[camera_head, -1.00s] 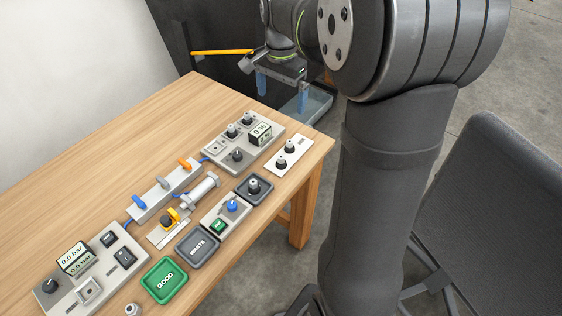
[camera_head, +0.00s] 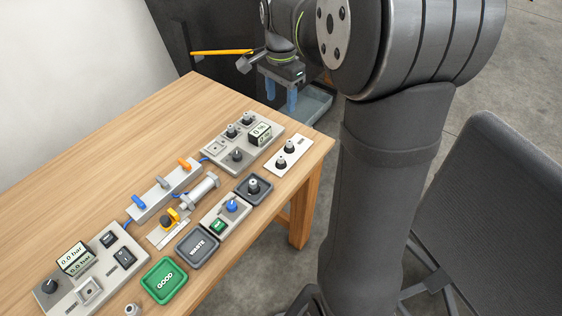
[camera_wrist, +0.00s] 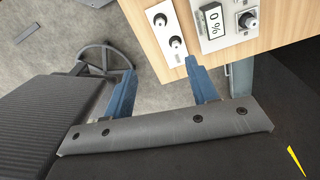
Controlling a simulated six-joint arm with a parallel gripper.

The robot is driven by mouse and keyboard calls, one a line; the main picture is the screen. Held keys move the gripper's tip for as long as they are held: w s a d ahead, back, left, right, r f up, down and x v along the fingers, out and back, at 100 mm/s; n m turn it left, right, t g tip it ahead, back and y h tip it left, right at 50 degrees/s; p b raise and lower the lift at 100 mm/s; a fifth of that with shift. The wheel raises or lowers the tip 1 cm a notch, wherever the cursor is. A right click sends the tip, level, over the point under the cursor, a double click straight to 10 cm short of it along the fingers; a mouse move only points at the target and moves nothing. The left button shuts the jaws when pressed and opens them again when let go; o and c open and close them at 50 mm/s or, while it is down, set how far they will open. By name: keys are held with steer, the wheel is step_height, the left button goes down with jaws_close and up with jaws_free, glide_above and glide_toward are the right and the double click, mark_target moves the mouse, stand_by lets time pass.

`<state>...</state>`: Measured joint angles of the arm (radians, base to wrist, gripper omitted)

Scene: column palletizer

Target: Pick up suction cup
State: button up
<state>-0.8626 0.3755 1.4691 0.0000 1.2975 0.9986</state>
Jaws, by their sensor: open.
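Two small dark cup-like pieces with pale tops, the front one (camera_head: 281,162) and the back one (camera_head: 290,147), stand on a white plate (camera_head: 273,169) near the table's right edge. They look like suction cups. Both also show in the wrist view, one piece (camera_wrist: 160,19) above the other (camera_wrist: 175,42). A similar piece (camera_head: 254,186) stands in a dark square tray (camera_head: 242,192). My gripper (camera_head: 281,97) is open and empty, its blue fingers beyond the table's far right edge. In the wrist view my gripper (camera_wrist: 161,70) has the white plate ahead, between and beyond the fingertips.
The wooden table (camera_head: 105,145) holds a grey panel with knobs (camera_head: 225,158), a valve strip (camera_head: 163,189), a green tray (camera_head: 164,281) and a grey tray (camera_head: 197,249). A clear bin (camera_head: 318,104) stands beyond the table. A dark chair (camera_head: 490,200) is at right.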

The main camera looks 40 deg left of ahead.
steer(key=f+m, duration=0.2)
steer(key=m, duration=1.4)
glide_above(281, 157)
steer(key=f, duration=1.6)
steer(key=shift+w+d, duration=0.15)
steer(key=shift+w, duration=0.1)
steer(key=shift+s+f, duration=0.15)
steer(key=shift+f, duration=1.2)
steer(key=shift+s+f, duration=0.1)
steer(key=shift+f, duration=1.2)
steer(key=shift+c, duration=0.4)
steer(key=c, duration=1)
